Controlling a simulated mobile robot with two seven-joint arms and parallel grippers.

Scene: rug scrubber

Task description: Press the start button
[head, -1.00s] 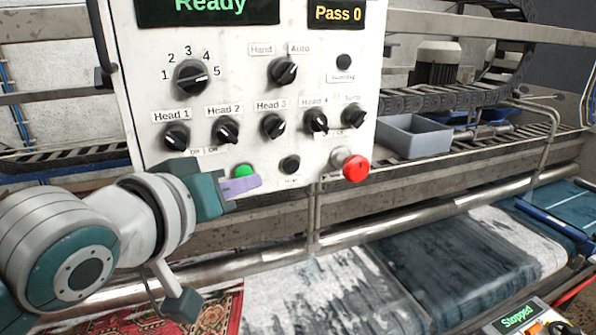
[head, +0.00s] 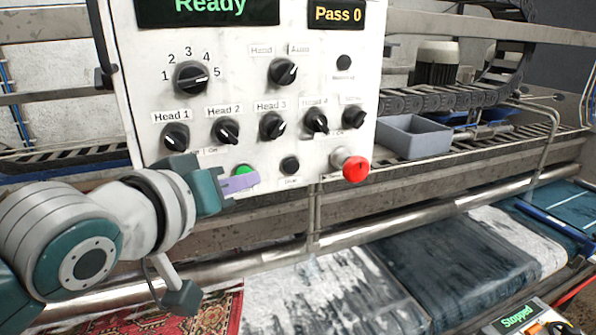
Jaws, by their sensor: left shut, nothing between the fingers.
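The control panel (head: 240,120) is a white box with black knobs and a display reading "Ready". A green button (head: 243,170), which looks like the start button, is at its lower edge; its lower part is hidden by my gripper. My left gripper (head: 252,181) has teal and lilac parts and is shut and empty. Its tip is just below and in front of the green button; I cannot tell whether it touches. A black button (head: 290,165) is to the right. My right gripper is not in view.
A red emergency-stop knob (head: 356,169) sticks out at the panel's lower right. A grey bin (head: 415,136) stands on the machine behind. A metal rail (head: 350,236) runs below the panel. A patterned red rug (head: 190,312) lies at the bottom. A small box reads "Stopped" (head: 517,315).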

